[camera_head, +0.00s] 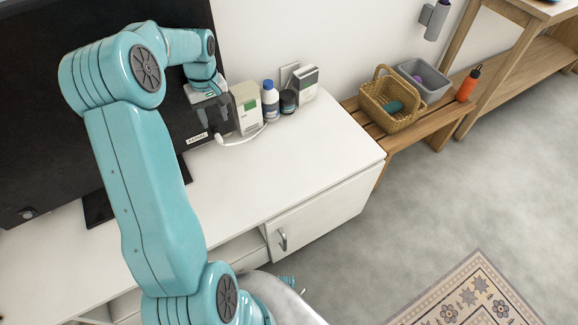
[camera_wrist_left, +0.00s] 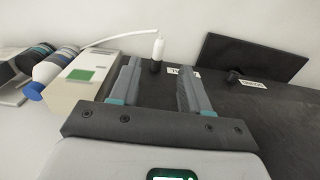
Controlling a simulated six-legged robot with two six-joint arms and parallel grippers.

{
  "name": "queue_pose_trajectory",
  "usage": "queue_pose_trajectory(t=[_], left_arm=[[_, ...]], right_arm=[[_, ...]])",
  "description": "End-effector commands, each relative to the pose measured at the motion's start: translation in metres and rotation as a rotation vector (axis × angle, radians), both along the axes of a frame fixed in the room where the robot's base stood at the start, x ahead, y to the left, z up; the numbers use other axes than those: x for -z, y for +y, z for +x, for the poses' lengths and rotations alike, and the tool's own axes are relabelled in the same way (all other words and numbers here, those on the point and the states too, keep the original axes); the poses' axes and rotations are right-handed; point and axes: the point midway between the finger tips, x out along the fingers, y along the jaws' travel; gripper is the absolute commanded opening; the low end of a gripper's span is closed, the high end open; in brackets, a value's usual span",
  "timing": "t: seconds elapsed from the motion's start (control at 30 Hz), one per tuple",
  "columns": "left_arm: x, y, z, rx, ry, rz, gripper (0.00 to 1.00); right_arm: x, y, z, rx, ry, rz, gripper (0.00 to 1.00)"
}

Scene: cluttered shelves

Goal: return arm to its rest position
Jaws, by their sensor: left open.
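My left arm reaches over the white cabinet, bent down at the wrist. The left gripper (camera_head: 222,128) is open beside the black screen and a small white box. In the left wrist view its two grey fingers (camera_wrist_left: 158,75) stand apart. Between and just beyond them is a white cable plug (camera_wrist_left: 158,48) at a short black socket (camera_wrist_left: 155,66); neither finger is seen gripping it. The white cable (camera_head: 240,139) also shows in the head view, curving from the boxes to below the gripper. My right gripper does not show.
Close to the gripper stand a white box with a green patch (camera_head: 247,108), a blue-capped bottle (camera_head: 270,101) and a dark jar (camera_head: 288,101). The black screen (camera_head: 40,130) fills the left. The cabinet top (camera_head: 300,150) is clear at right front. A bench holds a wicker basket (camera_head: 378,92).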

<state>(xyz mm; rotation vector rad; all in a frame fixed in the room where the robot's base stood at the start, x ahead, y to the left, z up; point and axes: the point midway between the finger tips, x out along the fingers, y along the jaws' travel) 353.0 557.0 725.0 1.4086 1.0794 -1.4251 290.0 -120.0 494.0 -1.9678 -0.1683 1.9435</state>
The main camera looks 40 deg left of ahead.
Motion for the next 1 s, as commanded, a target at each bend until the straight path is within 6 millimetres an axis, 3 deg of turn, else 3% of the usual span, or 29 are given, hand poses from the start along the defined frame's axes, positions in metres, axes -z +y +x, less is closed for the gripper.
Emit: queue_pose_trajectory(t=[0.1, 0.3, 0.67, 0.77, 0.87, 0.97, 1.0], left_arm=[[-0.034, 0.000, 0.001, 0.001, -0.004, 0.002, 0.47], [-0.067, 0.000, 0.002, 0.001, -0.002, 0.001, 0.47], [-0.076, -0.001, 0.002, 0.002, 0.000, -0.001, 0.47], [-0.066, -0.008, 0.008, 0.029, -0.004, -0.011, 0.47], [-0.038, -0.029, 0.026, 0.109, -0.021, -0.038, 0.47], [0.009, -0.071, 0.052, 0.240, -0.055, -0.083, 0.47], [0.030, -0.093, 0.061, 0.300, -0.071, -0.104, 0.47]], right_arm=[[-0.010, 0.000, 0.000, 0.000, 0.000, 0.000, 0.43], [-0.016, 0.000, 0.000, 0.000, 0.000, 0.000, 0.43], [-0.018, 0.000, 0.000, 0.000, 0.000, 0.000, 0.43], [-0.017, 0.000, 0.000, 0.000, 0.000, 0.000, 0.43], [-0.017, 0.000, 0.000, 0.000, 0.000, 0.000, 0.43], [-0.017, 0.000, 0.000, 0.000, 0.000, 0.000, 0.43], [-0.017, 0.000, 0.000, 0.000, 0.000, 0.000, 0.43]])
